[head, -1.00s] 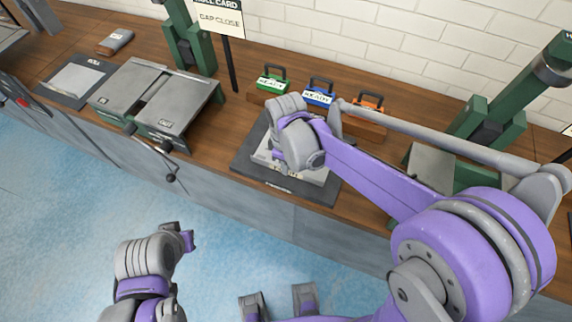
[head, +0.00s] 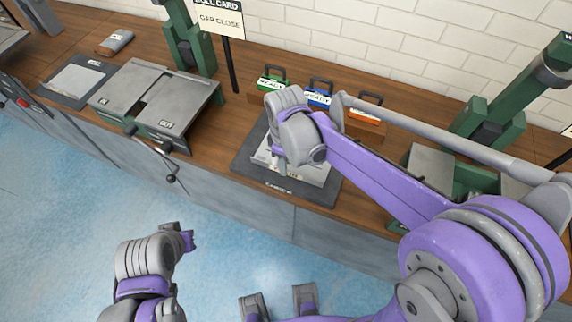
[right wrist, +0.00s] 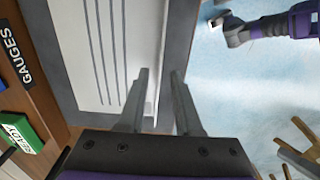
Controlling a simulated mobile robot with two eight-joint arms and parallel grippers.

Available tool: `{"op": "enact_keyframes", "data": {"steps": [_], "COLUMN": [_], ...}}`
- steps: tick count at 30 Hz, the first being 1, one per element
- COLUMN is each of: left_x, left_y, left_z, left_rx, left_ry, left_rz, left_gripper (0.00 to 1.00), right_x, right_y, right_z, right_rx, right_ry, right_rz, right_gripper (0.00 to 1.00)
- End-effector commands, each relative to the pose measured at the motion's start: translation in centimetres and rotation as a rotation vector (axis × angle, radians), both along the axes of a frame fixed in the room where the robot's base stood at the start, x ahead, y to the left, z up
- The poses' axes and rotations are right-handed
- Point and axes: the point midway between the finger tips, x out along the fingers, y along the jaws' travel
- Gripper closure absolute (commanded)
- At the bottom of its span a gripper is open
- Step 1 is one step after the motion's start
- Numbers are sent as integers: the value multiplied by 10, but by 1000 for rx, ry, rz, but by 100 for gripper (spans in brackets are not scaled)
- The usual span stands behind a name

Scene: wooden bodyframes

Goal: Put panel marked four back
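A light grey plate (head: 308,170) lies on a dark mat (head: 247,167) at the front edge of the bench. No number on it is readable. The right wrist view shows a pale panel with dark lines (right wrist: 105,50) and a raised edge, filling the upper left. My right gripper (right wrist: 160,75) is at that edge, its two fingers apart with a gap between the tips. In the head view the right wrist hides part of the plate. My left gripper (head: 188,238) is low at the left over the floor, and its fingers are not clear.
Green (head: 272,82), blue (head: 318,97) and orange (head: 366,112) handled blocks stand behind the mat. A grey two-plate fixture (head: 155,100) is to the left. Green-framed machinery (head: 490,125) is at the right. A sign post (head: 230,65) stands behind.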

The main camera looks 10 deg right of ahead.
Motion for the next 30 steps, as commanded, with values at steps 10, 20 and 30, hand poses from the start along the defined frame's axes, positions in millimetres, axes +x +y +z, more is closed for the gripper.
{"op": "enact_keyframes", "data": {"steps": [10,20,30], "left_x": [2,3,3], "left_y": [0,0,0], "left_z": [9,11,11], "left_rx": [0,0,0], "left_ry": [-5,-6,-6], "left_rz": [0,0,0], "left_gripper": [100,100,100], "right_x": [-1,-1,-60], "right_y": [0,0,-44], "right_z": [75,100,83], "right_rx": [0,0,57], "right_ry": [0,0,-166], "right_rz": [0,0,-371], "right_gripper": [67,67,67]}}
